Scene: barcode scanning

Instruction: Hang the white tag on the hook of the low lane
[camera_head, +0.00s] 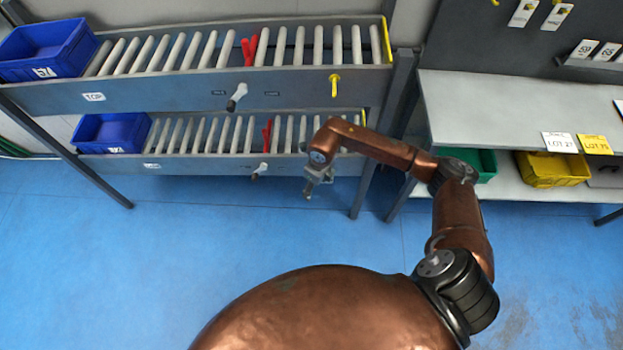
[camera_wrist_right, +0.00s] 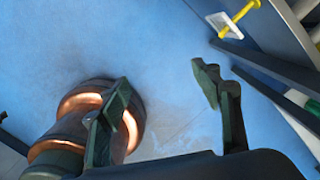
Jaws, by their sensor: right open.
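In the right wrist view a white tag (camera_wrist_right: 218,20) is at a yellow hook (camera_wrist_right: 243,11) on the edge of a grey lane. The hook appears to pass through the tag. My right gripper (camera_wrist_right: 165,95) is open and empty, apart from the tag. In the head view the gripper (camera_head: 318,186) is just in front of the right end of the low lane (camera_head: 205,165). My right arm hides the low lane's hook and the tag there. The top lane (camera_head: 190,93) has its own bare yellow hook (camera_head: 335,84). My left gripper is not in view.
Blue bins stand at the left ends of the top lane (camera_head: 45,48) and low lane (camera_head: 108,133). Red levers and white handles are on both lanes. A shelf (camera_head: 490,105) with tags, a green bin (camera_head: 483,160) and a yellow bin (camera_head: 550,170) stands right. Blue floor in front is clear.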

